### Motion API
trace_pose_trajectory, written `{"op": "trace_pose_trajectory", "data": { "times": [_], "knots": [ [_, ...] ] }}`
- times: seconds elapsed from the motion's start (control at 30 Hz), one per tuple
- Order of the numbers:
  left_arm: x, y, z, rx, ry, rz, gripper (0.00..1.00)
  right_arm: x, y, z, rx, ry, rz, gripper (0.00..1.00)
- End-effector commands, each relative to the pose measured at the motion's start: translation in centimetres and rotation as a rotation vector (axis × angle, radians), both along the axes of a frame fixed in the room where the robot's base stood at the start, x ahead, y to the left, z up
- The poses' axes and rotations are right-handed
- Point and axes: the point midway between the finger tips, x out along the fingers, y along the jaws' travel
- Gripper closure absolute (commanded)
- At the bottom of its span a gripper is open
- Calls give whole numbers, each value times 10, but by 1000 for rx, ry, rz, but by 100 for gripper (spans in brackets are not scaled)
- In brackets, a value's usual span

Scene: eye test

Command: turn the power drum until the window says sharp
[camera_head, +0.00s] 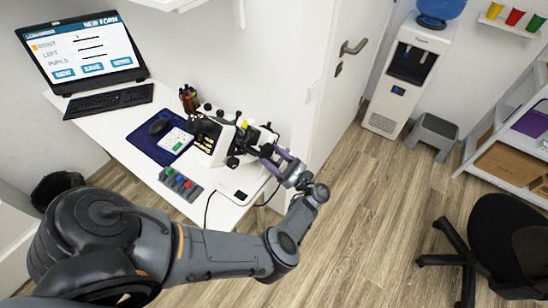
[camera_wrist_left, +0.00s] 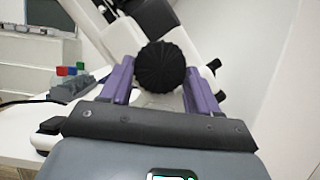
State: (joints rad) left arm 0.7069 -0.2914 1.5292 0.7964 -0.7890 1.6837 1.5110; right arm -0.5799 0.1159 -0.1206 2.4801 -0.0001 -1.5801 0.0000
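The white and black lens-measuring device (camera_head: 207,147) stands on the white desk, with dark knobs on its side. My left gripper (camera_head: 267,151) is at its right side. In the left wrist view, a round black ribbed knob, which looks like the power drum (camera_wrist_left: 160,67), sits between the two purple fingers of my left gripper (camera_wrist_left: 160,80). The knob fills the gap and the fingers appear to touch it on both sides. The drum is hard to make out in the head view. I cannot read any window text. My right gripper is not in view.
A monitor (camera_head: 82,50) and keyboard (camera_head: 108,101) are at the desk's left. A blue mat (camera_head: 150,150) with a mouse and a grey holder with coloured blocks (camera_head: 181,183) lie near the device. A door (camera_head: 345,85) is close on the right. Open floor lies beyond.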

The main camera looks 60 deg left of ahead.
Motion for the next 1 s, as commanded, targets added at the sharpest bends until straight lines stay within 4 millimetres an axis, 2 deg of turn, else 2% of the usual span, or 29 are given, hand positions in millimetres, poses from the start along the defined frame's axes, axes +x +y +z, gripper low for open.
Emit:
{"op": "trace_pose_trajectory", "data": {
  "times": [0.03,0.1,0.23,0.5,0.6,0.97,1.0],
  "knots": [
    [0,0,0,0,0,0,61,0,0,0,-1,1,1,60],
    [0,0,0,0,0,0,69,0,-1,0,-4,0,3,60],
    [-1,-1,3,-19,38,0,69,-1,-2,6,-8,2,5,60],
    [-5,-2,8,-162,337,0,69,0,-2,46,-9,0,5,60],
    [-5,-2,6,-194,408,0,70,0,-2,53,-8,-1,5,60],
    [-5,-3,1,-211,442,1,70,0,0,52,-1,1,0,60],
    [-5,-3,1,-211,442,1,36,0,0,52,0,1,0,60]
  ]
}}
